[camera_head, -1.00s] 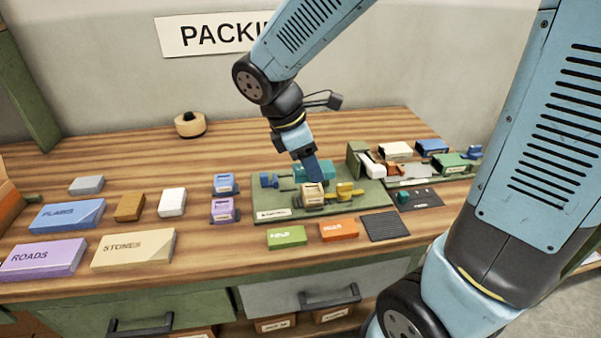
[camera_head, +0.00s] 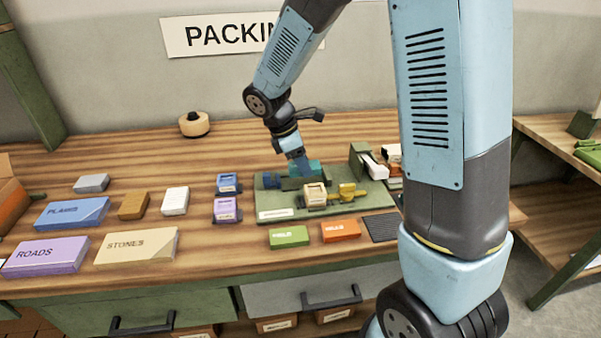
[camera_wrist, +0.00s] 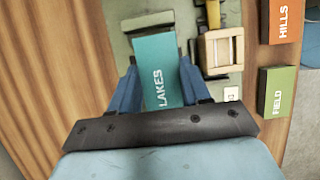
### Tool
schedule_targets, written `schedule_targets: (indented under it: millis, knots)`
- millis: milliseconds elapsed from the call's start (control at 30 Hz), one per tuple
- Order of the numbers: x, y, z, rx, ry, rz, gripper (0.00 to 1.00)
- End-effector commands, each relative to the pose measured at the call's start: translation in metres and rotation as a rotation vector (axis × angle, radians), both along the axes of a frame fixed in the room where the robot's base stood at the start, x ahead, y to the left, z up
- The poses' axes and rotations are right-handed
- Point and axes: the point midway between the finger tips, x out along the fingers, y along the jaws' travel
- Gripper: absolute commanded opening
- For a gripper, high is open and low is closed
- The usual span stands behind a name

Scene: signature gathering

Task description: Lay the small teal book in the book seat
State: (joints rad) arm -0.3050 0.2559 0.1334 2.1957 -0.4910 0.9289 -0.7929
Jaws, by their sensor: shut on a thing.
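The small teal book (camera_wrist: 157,75), marked LAKES, is between the two blue fingers of my gripper (camera_wrist: 160,85) in the wrist view. The gripper is shut on it. In the head view my gripper (camera_head: 302,166) points down at the back of the green board (camera_head: 290,213), with the teal book (camera_head: 315,168) partly hidden behind it. The book is over the board's back part, behind a cream block (camera_head: 315,195). The book seat cannot be made out clearly under the book and gripper. Whether the book touches the board cannot be told.
A blue clamp-like part (camera_head: 271,180) and a yellow one (camera_head: 350,191) sit on the board. Green (camera_head: 289,237) and orange (camera_head: 341,231) books lie in front. Blue and purple stamp-like pieces stand left. My arm hides the table's right part.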

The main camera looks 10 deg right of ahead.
Motion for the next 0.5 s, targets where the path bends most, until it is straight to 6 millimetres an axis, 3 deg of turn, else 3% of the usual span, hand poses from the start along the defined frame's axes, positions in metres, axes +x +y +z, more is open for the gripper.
schedule_targets:
  millis: [267,500]
  knots:
    - [0.009,0.0,-0.012,-0.001,0.001,0.001,0.17]
    - [0.009,0.0,-0.04,-0.001,0.0,0.001,0.17]
